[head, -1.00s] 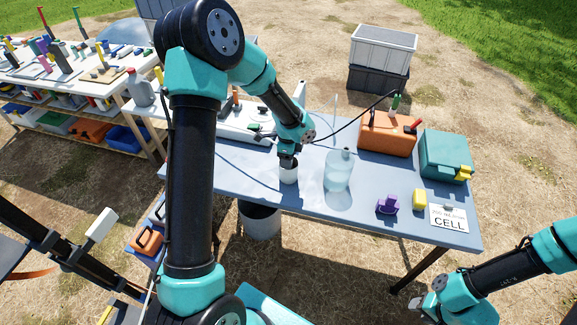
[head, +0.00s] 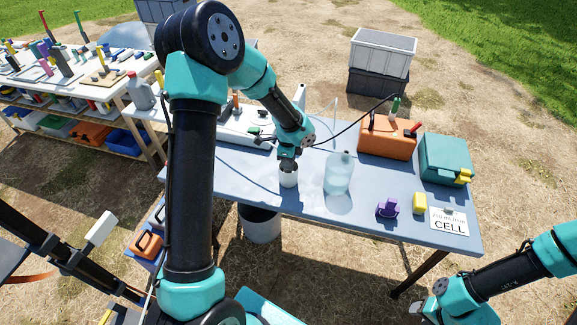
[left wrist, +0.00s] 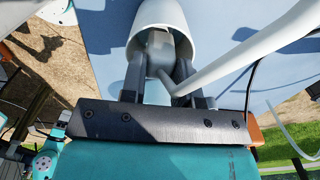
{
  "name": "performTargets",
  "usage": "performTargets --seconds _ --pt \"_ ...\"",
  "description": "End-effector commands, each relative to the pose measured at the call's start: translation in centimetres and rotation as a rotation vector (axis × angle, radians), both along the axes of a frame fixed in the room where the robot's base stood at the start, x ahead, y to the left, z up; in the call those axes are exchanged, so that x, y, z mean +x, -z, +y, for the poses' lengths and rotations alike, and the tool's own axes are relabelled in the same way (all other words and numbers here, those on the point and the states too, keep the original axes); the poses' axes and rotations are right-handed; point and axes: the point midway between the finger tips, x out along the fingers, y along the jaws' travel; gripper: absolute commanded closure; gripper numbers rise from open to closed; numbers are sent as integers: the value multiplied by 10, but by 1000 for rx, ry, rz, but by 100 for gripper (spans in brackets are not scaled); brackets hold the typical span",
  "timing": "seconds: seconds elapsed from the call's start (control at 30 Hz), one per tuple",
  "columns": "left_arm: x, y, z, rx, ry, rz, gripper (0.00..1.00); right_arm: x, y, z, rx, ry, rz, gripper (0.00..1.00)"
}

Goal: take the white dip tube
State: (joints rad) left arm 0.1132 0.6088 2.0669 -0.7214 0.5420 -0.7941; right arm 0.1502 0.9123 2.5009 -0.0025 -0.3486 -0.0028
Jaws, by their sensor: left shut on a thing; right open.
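My left gripper (head: 288,162) points down into the white cup (head: 288,181) on the blue table. In the left wrist view its two fingers (left wrist: 160,62) are shut on a pale grey-white end piece at the cup's mouth. The thick-looking white dip tube (left wrist: 245,58) bends away from this piece toward the upper right. The white cup (left wrist: 150,12) surrounds the fingertips, so the exact contact is partly hidden. My right gripper (head: 425,306) is open and empty, low at the right, off the table.
A clear bottle (head: 338,176) stands just right of the cup, with a thin white tube (head: 335,108) behind it. An orange case (head: 386,138), a teal case (head: 446,158), a purple holder (head: 388,207) and a yellow block (head: 420,203) occupy the table's right side.

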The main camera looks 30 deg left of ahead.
Motion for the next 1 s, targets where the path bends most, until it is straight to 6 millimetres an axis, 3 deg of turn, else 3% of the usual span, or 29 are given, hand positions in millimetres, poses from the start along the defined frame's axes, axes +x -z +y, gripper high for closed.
performTargets --seconds 0.27,0.7,1.0 --pt "1 -20 0 1 -1 -5 94 0 0 0 0 0 0 57" --pt "1 -91 0 0 -1 -2 94 0 0 0 0 0 0 57" --pt "0 -100 0 0 0 0 94 0 0 0 0 0 0 57"
